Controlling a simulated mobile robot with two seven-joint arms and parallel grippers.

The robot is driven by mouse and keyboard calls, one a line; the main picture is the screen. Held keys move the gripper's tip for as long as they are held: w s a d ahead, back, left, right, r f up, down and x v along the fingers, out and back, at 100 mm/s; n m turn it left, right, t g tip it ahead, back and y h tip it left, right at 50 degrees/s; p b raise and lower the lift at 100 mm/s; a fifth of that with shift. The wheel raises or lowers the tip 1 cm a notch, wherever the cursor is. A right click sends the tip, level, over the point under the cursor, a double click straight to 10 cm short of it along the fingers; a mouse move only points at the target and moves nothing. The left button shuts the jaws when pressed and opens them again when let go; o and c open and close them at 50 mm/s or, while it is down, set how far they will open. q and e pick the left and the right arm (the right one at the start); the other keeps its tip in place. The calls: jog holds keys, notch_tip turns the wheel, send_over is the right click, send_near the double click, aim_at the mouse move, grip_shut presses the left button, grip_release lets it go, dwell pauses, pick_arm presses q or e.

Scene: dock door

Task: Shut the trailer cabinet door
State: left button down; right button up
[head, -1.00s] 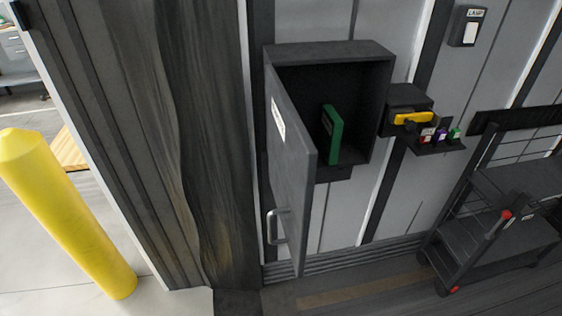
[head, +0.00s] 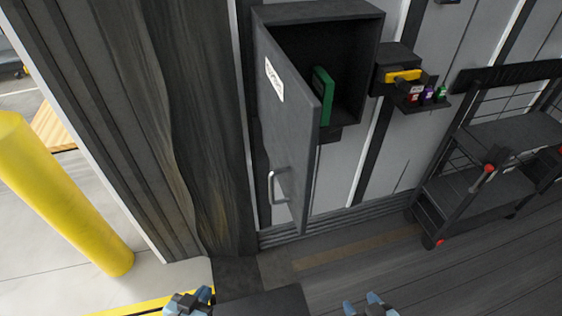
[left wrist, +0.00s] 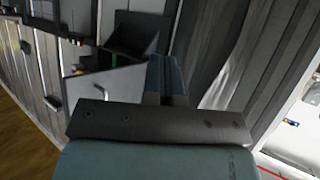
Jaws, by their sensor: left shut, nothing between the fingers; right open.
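The trailer cabinet (head: 345,75) is a dark box on the grey wall, with a green book-like item (head: 322,94) inside. Its grey door (head: 290,125) stands open, hinged at the left, with a white label and a metal handle (head: 276,187) low on it. The door also shows in the left wrist view (left wrist: 100,88). My left gripper (head: 190,301) is at the bottom edge of the head view, shut and empty, well apart from the door; its blue fingers (left wrist: 165,75) show in the left wrist view. My right gripper (head: 371,305) is open at the bottom edge, also apart from the door.
A dark step cart (head: 480,185) stands at the right. A yellow bollard (head: 60,195) is at the left. The floor below the door is clear.

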pick_arm(q)
jog(key=w+d+r+m+t+h, duration=0.2)
jog(key=w+d+r+h, duration=0.1)
jog(key=w+d+r, duration=0.3)
jog(key=m+g+h+b, duration=0.5)
jog(key=m+g+h, duration=0.4)
jog(key=h, duration=0.1)
send_near(297, 201)
jog(key=p+x, duration=0.2)
jog(key=x, duration=0.4)
jog(key=shift+d+r+p, duration=0.1)
jog(key=shift+d+p, duration=0.15)
jog(key=shift+p, duration=0.1)
jog(key=shift+w+d, duration=0.2)
jog(key=shift+d, duration=0.35)
